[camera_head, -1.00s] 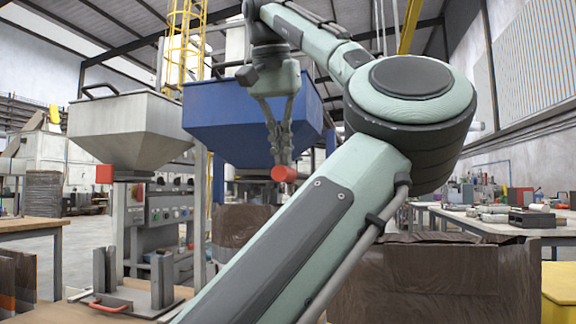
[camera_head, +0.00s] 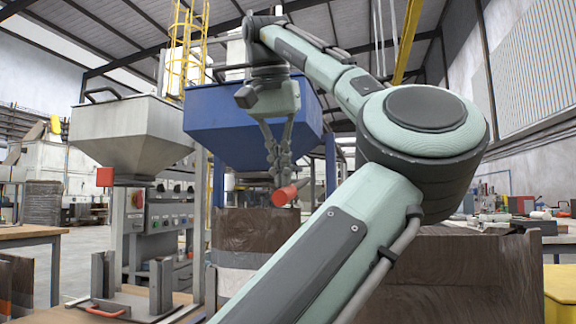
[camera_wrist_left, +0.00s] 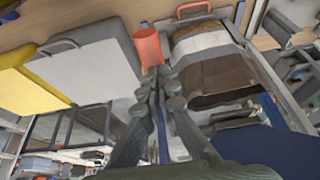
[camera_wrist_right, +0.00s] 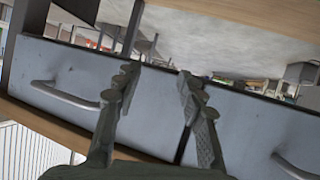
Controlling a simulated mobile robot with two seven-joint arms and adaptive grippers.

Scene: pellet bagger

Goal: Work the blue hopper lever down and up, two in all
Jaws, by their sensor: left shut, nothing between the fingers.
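The blue hopper (camera_head: 240,125) stands in the middle of the head view. Its lever shows as a red cylindrical handle (camera_head: 285,195) below the hopper's right side, tilted slightly up to the right. My left gripper (camera_head: 281,181) is shut and empty, pointing down with its fingertips right at the top of the handle. The left wrist view shows the red handle (camera_wrist_left: 149,46) just beyond the closed fingertips (camera_wrist_left: 155,78); it is not between them. Whether they touch is hard to tell. My right gripper (camera_wrist_right: 157,75) is open and empty, seen only in the right wrist view.
A grey hopper (camera_head: 130,130) with its own red knob (camera_head: 104,177) stands to the left, beside a control panel (camera_head: 165,212). A brown bag (camera_head: 245,230) is below the blue hopper. Grey panels with bar handles (camera_wrist_right: 65,95) lie beyond my right gripper.

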